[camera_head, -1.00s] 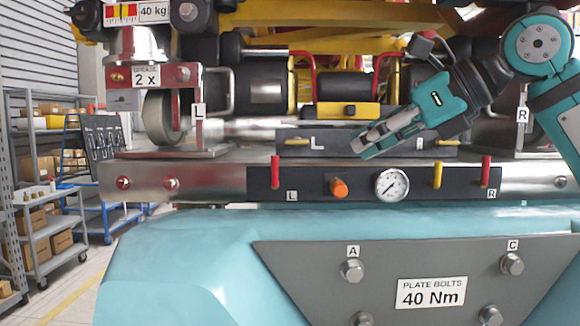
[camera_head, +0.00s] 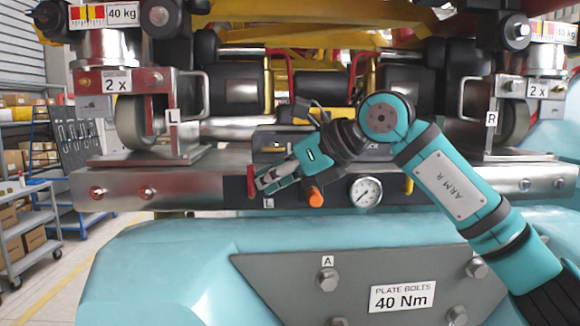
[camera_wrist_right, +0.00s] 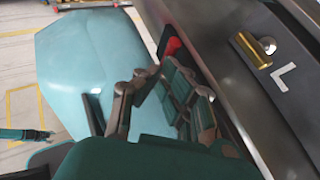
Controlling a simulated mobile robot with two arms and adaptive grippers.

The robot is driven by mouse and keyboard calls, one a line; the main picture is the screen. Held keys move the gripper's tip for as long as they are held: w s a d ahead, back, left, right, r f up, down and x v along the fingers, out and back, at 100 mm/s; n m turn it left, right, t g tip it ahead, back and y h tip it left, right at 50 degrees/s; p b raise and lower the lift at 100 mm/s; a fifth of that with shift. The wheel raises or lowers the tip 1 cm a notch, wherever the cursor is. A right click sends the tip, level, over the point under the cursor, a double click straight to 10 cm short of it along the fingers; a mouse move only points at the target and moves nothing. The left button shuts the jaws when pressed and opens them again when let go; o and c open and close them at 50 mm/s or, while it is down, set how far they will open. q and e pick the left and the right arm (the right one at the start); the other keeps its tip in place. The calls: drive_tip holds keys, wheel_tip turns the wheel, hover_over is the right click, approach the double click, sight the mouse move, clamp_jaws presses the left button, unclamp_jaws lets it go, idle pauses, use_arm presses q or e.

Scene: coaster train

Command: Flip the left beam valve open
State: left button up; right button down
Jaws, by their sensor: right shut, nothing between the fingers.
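The left beam valve shows as a red lever (camera_head: 250,181) at the left end of the black panel, near the L label. It looks upright. My right gripper (camera_head: 262,184) is at its right side, fingertips very close to it; I cannot tell whether they touch. The fingers are shut with nothing between them. In the right wrist view the red lever (camera_wrist_right: 172,46) shows just beyond the fingers (camera_wrist_right: 165,84), partly hidden by them.
An orange knob (camera_head: 315,197) and a pressure gauge (camera_head: 365,191) sit right of the lever, close under my right gripper. A yellow lever (camera_head: 408,185) is partly hidden by my arm. The steel beam (camera_head: 150,187) runs behind. A grey bolted plate (camera_head: 300,275) lies below.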

drive_tip(key=shift+w+a, duration=0.1)
drive_tip(key=shift+a, duration=0.1)
idle(0.3)
drive_tip(key=shift+r+p, duration=0.2)
drive_tip(key=shift+p, duration=0.2)
drive_tip(key=shift+a+h, duration=0.1)
drive_tip(key=shift+h, duration=0.2)
